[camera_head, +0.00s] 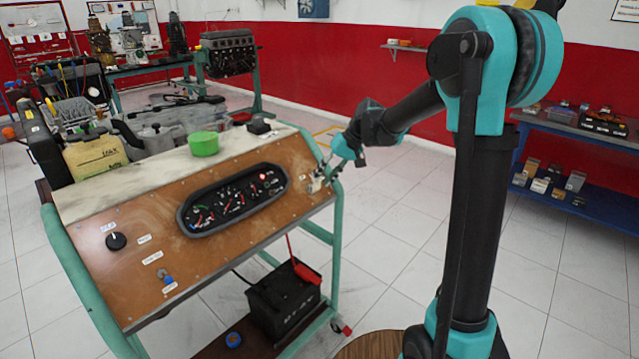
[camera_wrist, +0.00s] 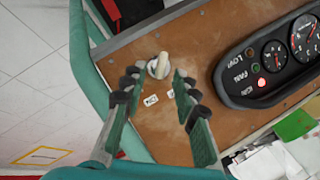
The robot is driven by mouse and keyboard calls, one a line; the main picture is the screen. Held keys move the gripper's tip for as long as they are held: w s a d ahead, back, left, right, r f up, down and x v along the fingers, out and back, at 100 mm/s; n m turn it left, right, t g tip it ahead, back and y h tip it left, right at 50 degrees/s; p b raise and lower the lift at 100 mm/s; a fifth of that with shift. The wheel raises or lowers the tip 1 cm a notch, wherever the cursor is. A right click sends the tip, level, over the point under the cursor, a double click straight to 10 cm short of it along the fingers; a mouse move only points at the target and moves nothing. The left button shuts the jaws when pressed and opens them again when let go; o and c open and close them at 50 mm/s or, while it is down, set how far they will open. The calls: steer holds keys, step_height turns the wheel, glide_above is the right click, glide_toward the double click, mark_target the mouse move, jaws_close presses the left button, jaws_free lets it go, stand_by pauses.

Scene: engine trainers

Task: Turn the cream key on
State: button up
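The cream key (camera_wrist: 161,64) sits in a round metal switch on the brown panel (camera_wrist: 225,45), near the panel's edge. In the wrist view, my gripper (camera_wrist: 157,76) is open and empty. Its fingertips are on either side of the key's near side, with gaps visible; I see no clear contact. Two small white labels (camera_wrist: 151,100) lie on the panel between the fingers; their text is too small to read surely. In the head view, my gripper (camera_head: 325,176) is at the panel's right end, and the key is small and partly hidden by it.
A black gauge cluster (camera_head: 232,200) with a lit red lamp is beside the key on the panel. A black knob (camera_head: 116,240) is at the panel's left. A green container (camera_head: 204,143) stands on the top ledge. A black battery (camera_head: 284,297) is below. Floor to the right is open.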

steer(key=v, duration=0.8)
steer(key=shift+d+r, duration=0.2)
steer(key=shift+r, duration=0.15)
steer(key=shift+s, duration=0.1)
steer(key=s+d+f+m+t+h, duration=0.1)
steer(key=s+d+f+h, duration=0.1)
steer(key=s+d+f, duration=0.4)
steer(key=s+d+f+m+t+h, duration=0.1)
steer(key=s+d+f, duration=0.5)
steer(key=s, duration=0.6)
steer(key=s+d+f+m+t+h, duration=0.1)
steer(key=s+d+f+h, duration=0.2)
steer(key=s+d+f, duration=0.4)
steer(key=shift+s+f+m+t, duration=0.3)
steer(key=shift+s+m, duration=0.1)
steer(key=shift+s, duration=0.55)
steer(key=shift+d, duration=0.1)
